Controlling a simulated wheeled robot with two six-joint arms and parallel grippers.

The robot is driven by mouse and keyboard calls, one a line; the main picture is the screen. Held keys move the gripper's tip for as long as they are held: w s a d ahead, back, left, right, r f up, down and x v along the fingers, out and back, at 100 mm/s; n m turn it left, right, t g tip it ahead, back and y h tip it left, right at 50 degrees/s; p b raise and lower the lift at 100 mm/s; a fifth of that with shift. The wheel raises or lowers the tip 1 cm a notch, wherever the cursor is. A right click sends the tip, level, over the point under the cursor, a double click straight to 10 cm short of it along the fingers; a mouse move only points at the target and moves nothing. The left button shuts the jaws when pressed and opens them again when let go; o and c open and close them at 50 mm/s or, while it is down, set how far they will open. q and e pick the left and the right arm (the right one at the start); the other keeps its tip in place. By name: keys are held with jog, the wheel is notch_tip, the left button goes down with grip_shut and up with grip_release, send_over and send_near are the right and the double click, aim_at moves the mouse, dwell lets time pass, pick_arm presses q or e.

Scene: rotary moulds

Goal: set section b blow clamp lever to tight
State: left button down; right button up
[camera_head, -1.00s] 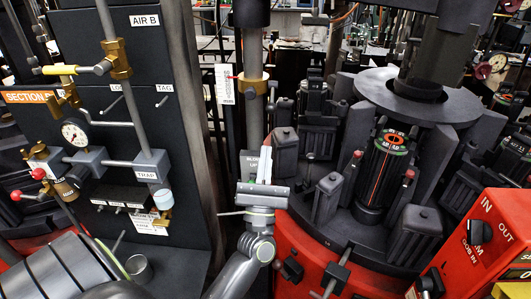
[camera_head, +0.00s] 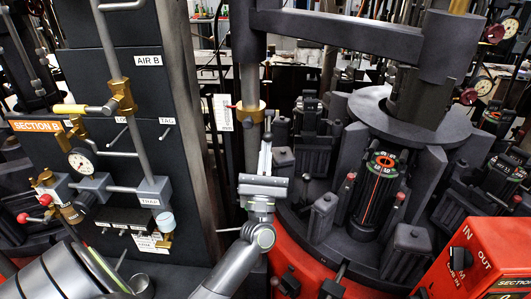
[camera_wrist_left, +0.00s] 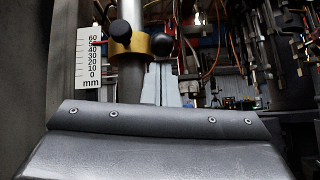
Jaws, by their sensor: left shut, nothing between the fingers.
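A grey upright post carries a brass clamp collar (camera_head: 251,114), which also shows in the left wrist view (camera_wrist_left: 146,44). Black round knobs (camera_wrist_left: 162,44) stand at the collar; one looks like the end of the clamp lever. Its setting cannot be read. My left gripper (camera_head: 266,148) is shut and empty, its pale fingers pointing up just below and right of the collar. In the left wrist view the fingers (camera_wrist_left: 161,82) end just below the right knob; whether they touch it I cannot tell. My right gripper is not in view.
A white millimetre scale (camera_wrist_left: 89,57) with a red pointer stands left of the post. A dark panel with the orange SECTION B label (camera_head: 37,126) is at left. Black moulds (camera_head: 379,195) stand on the right. A red box (camera_head: 480,255) is at lower right.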

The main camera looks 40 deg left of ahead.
aim_at(265, 133)
pick_arm(q)
jog(key=shift+s+d+r+p, duration=0.1)
jog(key=shift+s+r+p, duration=0.15)
jog(key=shift+p, duration=0.4)
jog(key=shift+r+g+p, duration=0.1)
jog(key=shift+g+p, duration=0.2)
jog(key=shift+g, duration=0.2)
jog(key=shift+s+d+r+p, duration=0.25)
jog(key=shift+r+p, duration=0.25)
jog(key=shift+p, duration=0.3)
jog(key=shift+s+d+r+p, duration=0.15)
jog(key=shift+s+r+p, duration=0.15)
jog(key=shift+r, duration=0.65)
jog(key=shift+s+d+r+p, duration=0.15)
jog(key=shift+s+r+p, duration=0.15)
jog(key=shift+r, duration=0.65)
jog(key=shift+s+d+r+p, duration=0.2)
jog(key=shift+r+p, duration=0.1)
jog(key=shift+r, duration=0.85)
